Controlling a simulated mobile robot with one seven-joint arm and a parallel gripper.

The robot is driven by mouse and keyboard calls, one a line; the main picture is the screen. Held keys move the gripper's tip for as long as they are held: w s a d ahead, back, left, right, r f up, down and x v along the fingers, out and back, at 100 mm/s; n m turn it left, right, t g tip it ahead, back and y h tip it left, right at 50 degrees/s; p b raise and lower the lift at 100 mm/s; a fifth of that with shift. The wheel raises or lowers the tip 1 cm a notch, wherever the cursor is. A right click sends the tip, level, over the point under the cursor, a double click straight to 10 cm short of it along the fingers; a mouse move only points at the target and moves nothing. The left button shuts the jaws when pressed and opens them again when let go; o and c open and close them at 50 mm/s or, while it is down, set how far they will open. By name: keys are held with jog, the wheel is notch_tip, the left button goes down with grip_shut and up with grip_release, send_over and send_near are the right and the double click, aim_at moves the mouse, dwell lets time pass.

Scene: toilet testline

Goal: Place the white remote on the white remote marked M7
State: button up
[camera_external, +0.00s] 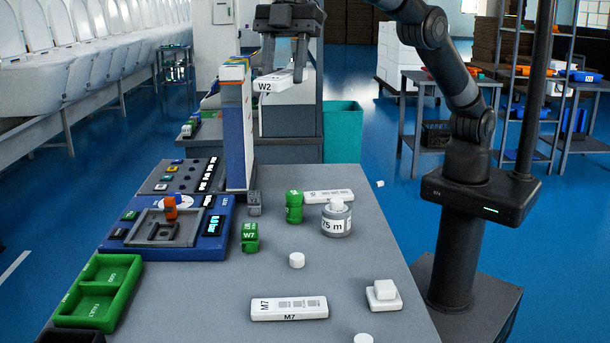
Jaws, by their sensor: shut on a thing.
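My gripper (286,62) is at the top of the view, above the far part of the grey table. It is shut on a white remote marked W2 (272,86), held up in the air and slightly tilted. The fingertips are partly hidden behind the remote. The white remote marked M7 (301,305) lies flat near the front middle of the table, well below and nearer than my gripper. Its top appears bare.
Another white remote-like block (328,196) lies behind a labelled jar (336,219) and a green canister (293,207). A tall blue-and-white stand (237,130) rises left of my gripper. A white round piece (297,260) and a stacked white block (383,293) lie near M7.

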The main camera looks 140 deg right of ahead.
notch_tip(320, 180, down, 25)
send_over(305, 306)
jog(key=f, duration=0.5)
jog(key=s+f, duration=0.1)
jog(key=f, duration=0.2)
jog(key=shift+d, duration=0.25)
jog(key=shift+w+f, duration=0.1)
jog(key=shift+f, duration=1.9)
jog(key=shift+f, duration=0.1)
jog(key=o, duration=1)
